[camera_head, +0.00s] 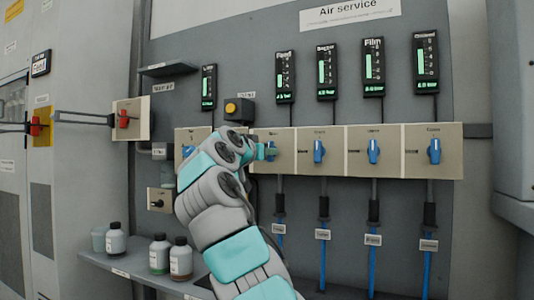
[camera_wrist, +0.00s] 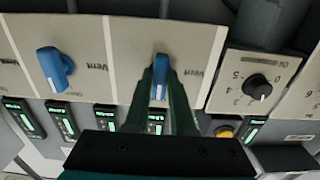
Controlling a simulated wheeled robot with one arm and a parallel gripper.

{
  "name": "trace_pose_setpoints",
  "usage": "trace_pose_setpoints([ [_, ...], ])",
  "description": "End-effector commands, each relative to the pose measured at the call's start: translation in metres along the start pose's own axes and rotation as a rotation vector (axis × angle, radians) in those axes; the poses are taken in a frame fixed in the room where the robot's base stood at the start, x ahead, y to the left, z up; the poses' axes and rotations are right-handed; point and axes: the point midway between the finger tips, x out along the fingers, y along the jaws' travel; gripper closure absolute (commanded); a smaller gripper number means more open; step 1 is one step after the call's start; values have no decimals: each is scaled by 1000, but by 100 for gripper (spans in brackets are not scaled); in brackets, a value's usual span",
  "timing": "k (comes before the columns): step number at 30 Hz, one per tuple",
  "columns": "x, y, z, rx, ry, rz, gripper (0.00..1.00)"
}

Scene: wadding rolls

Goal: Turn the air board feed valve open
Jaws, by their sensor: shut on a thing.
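The air board (camera_head: 370,110) carries a row of blue lever valves under small lit gauges. The feed valve's blue handle (camera_head: 272,150) sits on its beige plate below the gauge labelled Feed (camera_head: 285,77). My gripper (camera_head: 265,151) is at this handle, reaching in from the lower left. In the wrist view my gripper's dark fingers (camera_wrist: 161,85) lie on both sides of a blue handle (camera_wrist: 158,92) and are shut on it. The handle looks roughly upright along its plate. My fingers and arm hide part of the handle and plate.
Other blue valve handles stand to the right, such as the nearest one (camera_head: 319,151). A yellow button (camera_head: 231,108) is above my wrist. A black dial (camera_wrist: 258,87) is beside the held valve in the wrist view. Bottles (camera_head: 181,260) stand on the lower left shelf (camera_head: 125,267).

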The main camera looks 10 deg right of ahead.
Motion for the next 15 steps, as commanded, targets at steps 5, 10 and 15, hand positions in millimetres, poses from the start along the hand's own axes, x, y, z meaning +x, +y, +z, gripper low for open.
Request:
trace_pose_setpoints([
  [5, 0, 0, -1, 5, 3, 0, 100],
  [10, 0, 0, -1, 5, 3, 0, 100],
  [15, 0, 0, -1, 4, 3, 0, 63],
])
